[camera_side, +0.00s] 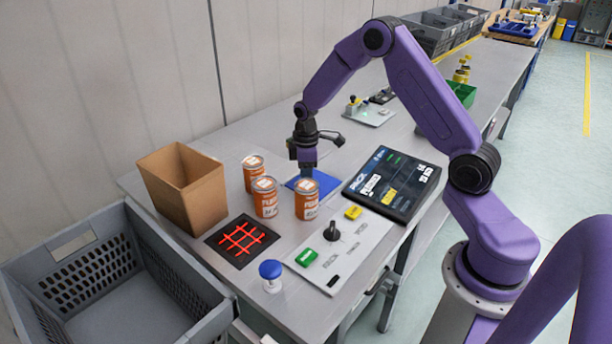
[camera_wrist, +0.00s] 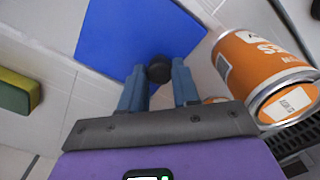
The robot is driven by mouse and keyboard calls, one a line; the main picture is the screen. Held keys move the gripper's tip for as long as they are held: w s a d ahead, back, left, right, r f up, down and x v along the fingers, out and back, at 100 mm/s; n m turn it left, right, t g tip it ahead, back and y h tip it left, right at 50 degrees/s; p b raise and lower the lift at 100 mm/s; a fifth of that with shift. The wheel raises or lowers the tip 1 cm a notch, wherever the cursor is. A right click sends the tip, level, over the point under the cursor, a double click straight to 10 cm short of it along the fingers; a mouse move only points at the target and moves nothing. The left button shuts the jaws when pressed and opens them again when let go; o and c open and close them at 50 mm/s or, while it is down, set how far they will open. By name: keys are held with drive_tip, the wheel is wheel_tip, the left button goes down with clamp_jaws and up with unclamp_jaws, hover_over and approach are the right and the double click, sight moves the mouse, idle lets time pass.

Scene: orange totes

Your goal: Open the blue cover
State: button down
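The blue cover (camera_side: 323,182) is a flat panel on the grey table, beside the orange cans. It fills the upper middle of the wrist view (camera_wrist: 120,32). A round black knob (camera_wrist: 159,69) stands at its near edge in the wrist view. My gripper (camera_side: 306,172) points down over the cover. In the wrist view, the fingertips (camera_wrist: 159,72) are close together, one on each side of the knob, and appear to touch it. The cover seems to lie flat. My gripper hides part of it in the side view, and the knob is not visible there.
Orange cans (camera_side: 307,200) stand just in front of the cover; one is close on the right in the wrist view (camera_wrist: 265,70). A black display panel (camera_side: 393,184) lies to the right. A cardboard box (camera_side: 184,188) and a switch panel (camera_side: 338,246) are nearby.

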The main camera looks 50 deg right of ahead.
drive_tip(key=d, duration=1.1)
drive_tip(key=shift+d, duration=0.15)
drive_tip(key=c, duration=0.8)
unclamp_jaws()
wheel_tip(320, 180, up, 18)
drive_tip(key=shift+f, duration=0.25)
